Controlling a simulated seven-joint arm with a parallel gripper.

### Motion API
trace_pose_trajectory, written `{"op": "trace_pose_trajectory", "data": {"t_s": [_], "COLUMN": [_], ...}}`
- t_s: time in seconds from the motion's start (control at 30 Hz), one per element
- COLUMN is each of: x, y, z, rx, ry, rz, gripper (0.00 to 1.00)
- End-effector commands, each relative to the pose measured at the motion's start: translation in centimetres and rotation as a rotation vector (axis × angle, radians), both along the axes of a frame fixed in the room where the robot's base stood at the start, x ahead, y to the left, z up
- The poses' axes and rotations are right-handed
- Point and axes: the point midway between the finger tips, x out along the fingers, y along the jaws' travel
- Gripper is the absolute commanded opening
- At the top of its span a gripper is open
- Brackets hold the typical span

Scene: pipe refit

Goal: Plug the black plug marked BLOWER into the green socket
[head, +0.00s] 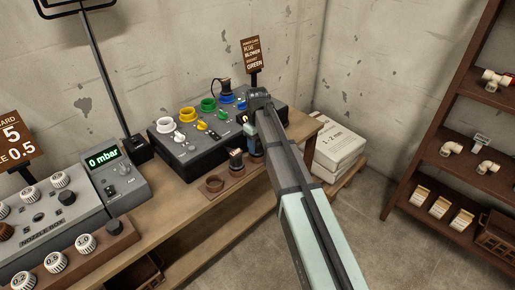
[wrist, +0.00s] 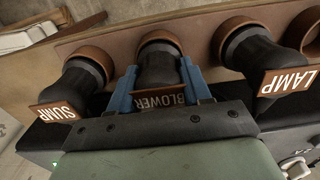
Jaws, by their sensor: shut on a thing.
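The black plug marked BLOWER (wrist: 158,68) is between the two blue fingers of my gripper (wrist: 160,88) in the wrist view. The gripper is shut on it. The plug's far end is at a brown ring of the wooden rack; I cannot tell whether it is still seated there. In the head view my gripper (head: 252,137) is over the rack, in front of the socket box, and the held plug is mostly hidden by the arm. The green socket (head: 208,104) is on the grey box, between the yellow and blue sockets, up and left of my gripper.
Plugs marked SUMP (wrist: 82,75) and LAMP (wrist: 258,60) stand close on either side of my gripper. An empty rack ring (head: 213,184) lies at the left. White (head: 165,125), yellow (head: 187,114) and blue (head: 226,98) sockets flank the green one. A sign (head: 252,55) stands behind the box.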

Motion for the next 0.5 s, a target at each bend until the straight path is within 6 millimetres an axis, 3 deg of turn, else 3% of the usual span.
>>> {"op": "trace_pose_trajectory", "data": {"t_s": [0.5], "x": [0.0], "y": [0.0], "z": [1.6], "rx": [0.000], "ry": [0.000], "rz": [0.000], "gripper": [0.12]}}
